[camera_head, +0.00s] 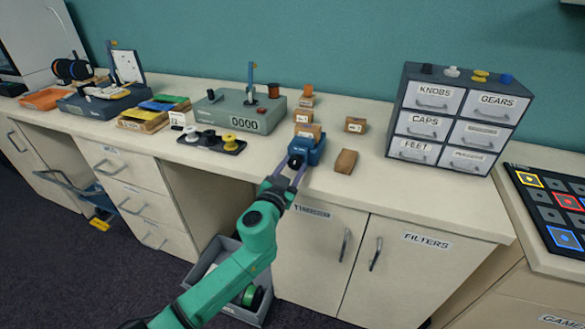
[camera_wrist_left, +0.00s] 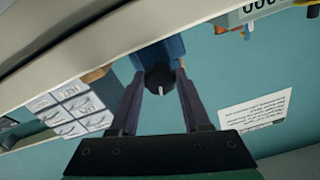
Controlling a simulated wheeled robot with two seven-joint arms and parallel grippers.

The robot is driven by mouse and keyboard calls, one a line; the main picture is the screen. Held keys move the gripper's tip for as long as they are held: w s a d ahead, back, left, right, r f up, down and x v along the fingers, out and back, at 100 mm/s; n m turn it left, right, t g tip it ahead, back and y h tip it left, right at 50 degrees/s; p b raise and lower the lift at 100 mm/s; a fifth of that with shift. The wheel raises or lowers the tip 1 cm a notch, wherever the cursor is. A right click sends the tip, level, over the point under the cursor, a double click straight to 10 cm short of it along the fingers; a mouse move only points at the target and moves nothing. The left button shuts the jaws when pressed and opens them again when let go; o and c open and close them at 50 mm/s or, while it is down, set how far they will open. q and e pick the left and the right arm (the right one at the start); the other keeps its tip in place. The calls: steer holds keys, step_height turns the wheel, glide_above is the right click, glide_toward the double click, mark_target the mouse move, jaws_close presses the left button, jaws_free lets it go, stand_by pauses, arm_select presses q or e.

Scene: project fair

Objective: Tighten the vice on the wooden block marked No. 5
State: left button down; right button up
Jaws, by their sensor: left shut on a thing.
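The blue vice (camera_head: 315,152) stands at the front edge of the counter; its body also shows in the left wrist view (camera_wrist_left: 174,48). A wooden block (camera_head: 308,131) shows at the top of the vice; its marking is too small to read, and I cannot tell how tightly the jaws hold it. My left gripper (camera_head: 294,168) is shut on the vice's round black knob (camera_wrist_left: 159,77), one finger on each side. A white mark on the knob points roughly down in the wrist view. My right gripper is not in view.
Loose wooden blocks lie on the counter behind the vice (camera_head: 303,116) and to its right (camera_head: 345,162), (camera_head: 356,125). A grey drawer cabinet (camera_head: 455,118) stands at right. A grey-green device reading 0000 (camera_head: 240,108) stands at left. An open bin (camera_head: 228,250) is below.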

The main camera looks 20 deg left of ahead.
arm_select(q)
steer(key=m, duration=0.6)
steer(key=shift+m, duration=0.3)
steer(key=m+p, duration=0.1)
steer(key=m, duration=0.5)
steer(key=shift+a+r, duration=0.1)
steer(key=m+p, duration=0.1)
steer(key=m, duration=0.5)
steer(key=shift+m+p, duration=0.3)
steer(key=shift+m, duration=0.1)
steer(key=m+p, duration=0.1)
steer(key=m, duration=0.4)
steer(key=shift+r+p, duration=0.1)
steer(key=shift+p, duration=0.25)
steer(key=m+p, duration=0.2)
steer(key=m, duration=0.3)
steer(key=shift+m, duration=0.4)
steer(key=m+p, duration=0.3)
steer(key=m, duration=0.3)
steer(key=m+p, duration=0.1)
steer(key=m, duration=0.2)
steer(key=m+p, duration=0.1)
steer(key=m, duration=0.2)
steer(key=shift+d+m+p, duration=0.2)
steer(key=shift+m+p, duration=0.1)
steer(key=shift+p, duration=0.1)
steer(key=m+p, duration=0.2)
steer(key=m, duration=0.3)
steer(key=shift+m, duration=0.3)
